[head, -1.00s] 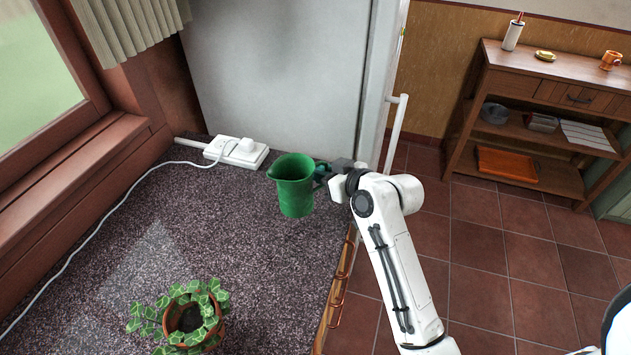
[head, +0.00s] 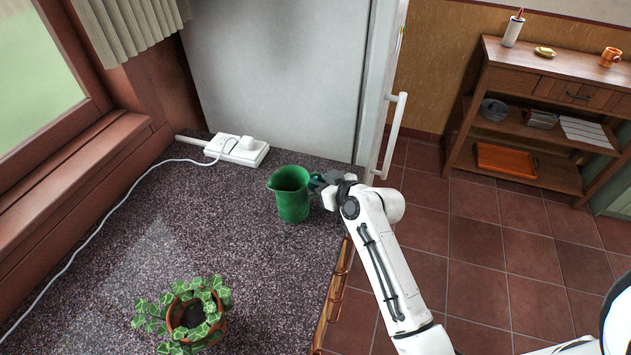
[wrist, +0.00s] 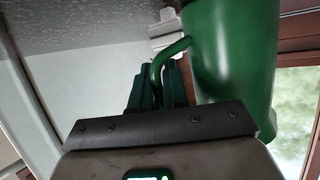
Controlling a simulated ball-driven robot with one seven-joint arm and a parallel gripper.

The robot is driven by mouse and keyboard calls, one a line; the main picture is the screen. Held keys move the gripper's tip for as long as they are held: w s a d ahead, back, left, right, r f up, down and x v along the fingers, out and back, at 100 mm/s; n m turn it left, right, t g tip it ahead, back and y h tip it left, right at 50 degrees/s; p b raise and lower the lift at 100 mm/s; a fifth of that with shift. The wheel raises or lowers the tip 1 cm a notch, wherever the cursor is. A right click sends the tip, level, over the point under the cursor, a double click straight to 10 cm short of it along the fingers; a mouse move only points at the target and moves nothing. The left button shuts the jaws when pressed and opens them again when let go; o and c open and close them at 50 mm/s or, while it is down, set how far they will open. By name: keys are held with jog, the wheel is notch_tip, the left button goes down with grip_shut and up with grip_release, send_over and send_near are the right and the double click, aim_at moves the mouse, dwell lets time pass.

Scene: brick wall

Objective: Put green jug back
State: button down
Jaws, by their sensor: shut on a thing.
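The green jug (head: 292,197) is upright over the speckled counter (head: 130,230), near the counter's right edge, with its spout to the left. My gripper (head: 320,182) reaches it from the right and is shut on the jug's handle. In the wrist view the jug (wrist: 235,60) fills the upper right, and its handle runs between the fingers of my gripper (wrist: 160,85). I cannot tell for certain whether the jug's base touches the counter.
A white power strip (head: 236,150) with a plug lies behind the jug, its cable along the window side. A potted ivy (head: 188,313) stands at the front. A white fridge (head: 280,80) borders the back. The middle of the counter is clear. A wooden shelf (head: 530,85) stands at the right.

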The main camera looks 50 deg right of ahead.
jog(key=c, duration=1.1)
grip_release()
jog(key=shift+f, duration=0.1)
jog(key=shift+r+p, duration=0.3)
jog(key=b+v, duration=0.2)
jog(key=v, duration=1)
jog(key=shift+f, duration=0.2)
